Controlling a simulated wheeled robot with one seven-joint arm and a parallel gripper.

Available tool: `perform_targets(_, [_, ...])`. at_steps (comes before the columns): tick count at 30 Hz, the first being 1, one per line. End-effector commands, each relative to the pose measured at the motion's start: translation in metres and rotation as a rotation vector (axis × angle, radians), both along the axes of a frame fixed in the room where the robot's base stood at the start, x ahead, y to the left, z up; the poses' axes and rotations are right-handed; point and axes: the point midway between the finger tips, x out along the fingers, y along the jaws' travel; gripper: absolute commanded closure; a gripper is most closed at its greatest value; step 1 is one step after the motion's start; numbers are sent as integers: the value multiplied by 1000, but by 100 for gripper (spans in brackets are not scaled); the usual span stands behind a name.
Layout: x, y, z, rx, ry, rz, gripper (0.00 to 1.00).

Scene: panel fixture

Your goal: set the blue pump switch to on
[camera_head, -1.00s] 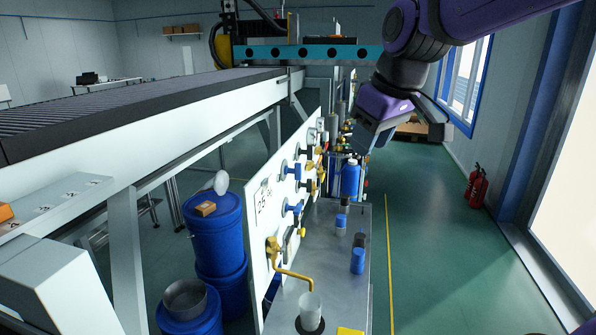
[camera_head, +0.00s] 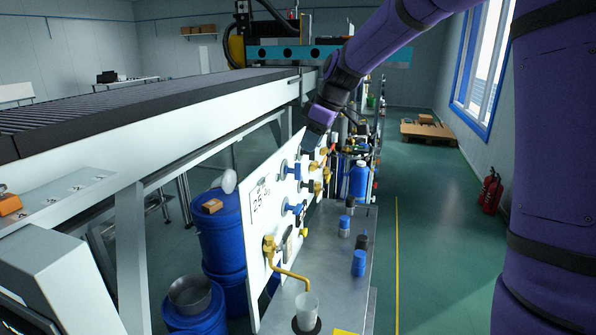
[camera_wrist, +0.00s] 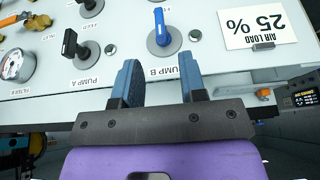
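The blue pump switch (camera_wrist: 163,36), on a round grey base beside the label PUMP B, is on the white panel in the wrist view. Its handle points towards the top of that picture. In the head view it appears to be the upper blue switch (camera_head: 293,170). My gripper (camera_wrist: 159,62) is open and empty. Its two blue-grey fingers are apart, with the switch just beyond their tips and roughly between them; I see no contact. In the head view my gripper (camera_head: 318,138) is above the panel's top edge, its fingers hard to make out.
A black switch (camera_wrist: 75,46) by PUMP A stands beside the blue one. A gauge (camera_wrist: 17,65) and a 25 % card (camera_wrist: 254,25) are also on the panel. A steel shelf (camera_head: 335,270) below holds a cup (camera_head: 306,306) and several small bottles. Blue drums (camera_head: 218,235) stand behind the panel.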

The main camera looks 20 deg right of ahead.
Motion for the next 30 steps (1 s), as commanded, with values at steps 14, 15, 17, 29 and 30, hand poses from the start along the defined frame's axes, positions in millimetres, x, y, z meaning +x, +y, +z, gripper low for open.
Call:
perform_targets(14, [17, 25, -73, 0, 3, 0, 62])
perform_targets(15, [18, 26, -76, 0, 2, -1, 62])
perform_targets(17, [19, 27, -81, -1, 2, -1, 62])
perform_targets(29, [21, 29, -88, -1, 0, -1, 62])
perform_targets(30, [21, 29, -88, -1, 0, -1, 66])
